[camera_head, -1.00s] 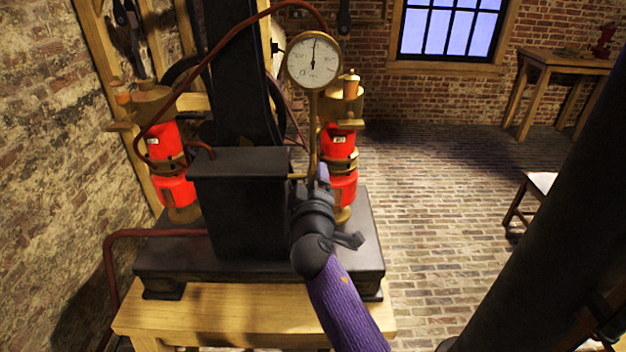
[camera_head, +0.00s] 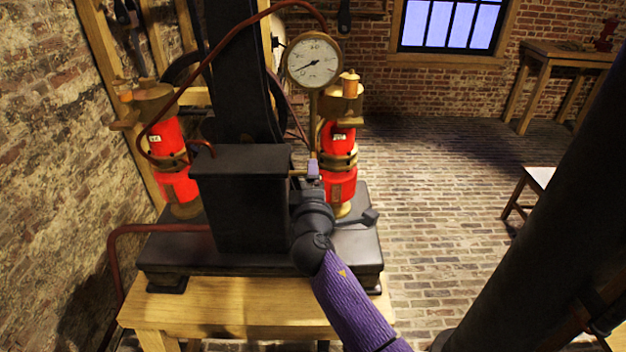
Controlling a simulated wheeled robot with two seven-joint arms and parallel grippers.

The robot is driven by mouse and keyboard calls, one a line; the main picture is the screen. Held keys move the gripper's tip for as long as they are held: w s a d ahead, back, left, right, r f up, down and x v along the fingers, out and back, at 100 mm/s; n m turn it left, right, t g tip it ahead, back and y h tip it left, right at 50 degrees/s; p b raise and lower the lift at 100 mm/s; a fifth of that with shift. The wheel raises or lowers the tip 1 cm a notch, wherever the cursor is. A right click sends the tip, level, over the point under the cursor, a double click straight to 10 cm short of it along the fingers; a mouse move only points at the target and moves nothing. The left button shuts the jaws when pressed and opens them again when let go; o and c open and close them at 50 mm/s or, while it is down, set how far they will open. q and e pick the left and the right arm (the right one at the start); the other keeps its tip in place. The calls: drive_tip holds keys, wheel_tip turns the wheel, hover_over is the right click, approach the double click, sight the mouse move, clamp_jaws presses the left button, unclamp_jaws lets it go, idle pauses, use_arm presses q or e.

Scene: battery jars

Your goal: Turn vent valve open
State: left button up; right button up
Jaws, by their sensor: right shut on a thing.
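The vent valve is on a short brass fitting (camera_head: 297,172) at the right side of the black box (camera_head: 242,200), below the round gauge. Its handle is mostly hidden by my right gripper (camera_head: 314,168). My right gripper is shut on the valve handle, its pale purple fingertips up against the brass pipe. The white gauge (camera_head: 314,62) stands above the gripper, its needle pointing to the lower left. My left gripper is not in view.
Red jars with brass fittings stand left (camera_head: 172,160) and right (camera_head: 337,180) of the box on a black base (camera_head: 190,250). A wooden table (camera_head: 230,305) carries it. A dark red hose (camera_head: 190,90) arches to the gauge.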

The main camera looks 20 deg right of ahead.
idle(0.4)
drive_tip(key=o, duration=1.1)
drive_tip(key=shift+s+a, duration=0.1)
drive_tip(key=shift+s, duration=0.1)
drive_tip(key=v, duration=0.9)
drive_tip(key=shift+s+p, duration=0.25)
drive_tip(key=shift+p, duration=0.05)
